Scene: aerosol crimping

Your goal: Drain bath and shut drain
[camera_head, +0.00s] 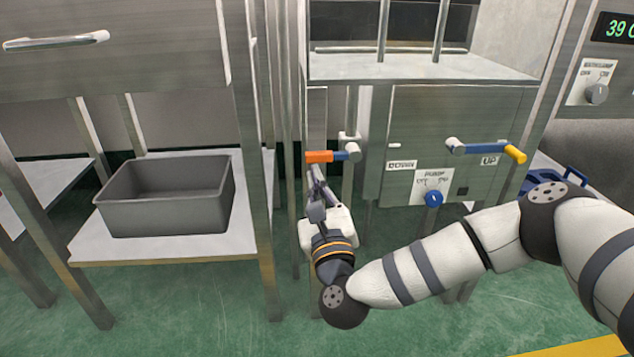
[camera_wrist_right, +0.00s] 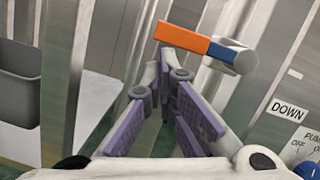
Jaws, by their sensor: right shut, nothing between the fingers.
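The drain handle (camera_head: 319,157) has an orange grip and a blue section. It points left, roughly level, from a grey valve hub (camera_head: 350,149) on a vertical pipe. The handle also shows in the right wrist view (camera_wrist_right: 186,40). My right gripper (camera_head: 314,172) is just below the orange grip in the head view, its fingers shut and empty. In the right wrist view the purple-padded fingers (camera_wrist_right: 165,68) end close under the handle; I cannot tell whether they touch it. The steel bath housing (camera_head: 425,67) stands above; its inside liquid cannot be made out. My left gripper is out of view.
A grey bin (camera_head: 165,197) stands on a low shelf at left. Right of the valve, a panel carries a blue lever with a yellow tip (camera_head: 515,153), marked DOWN and UP, and a blue pump knob (camera_head: 433,198). Steel posts stand close left of the gripper.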

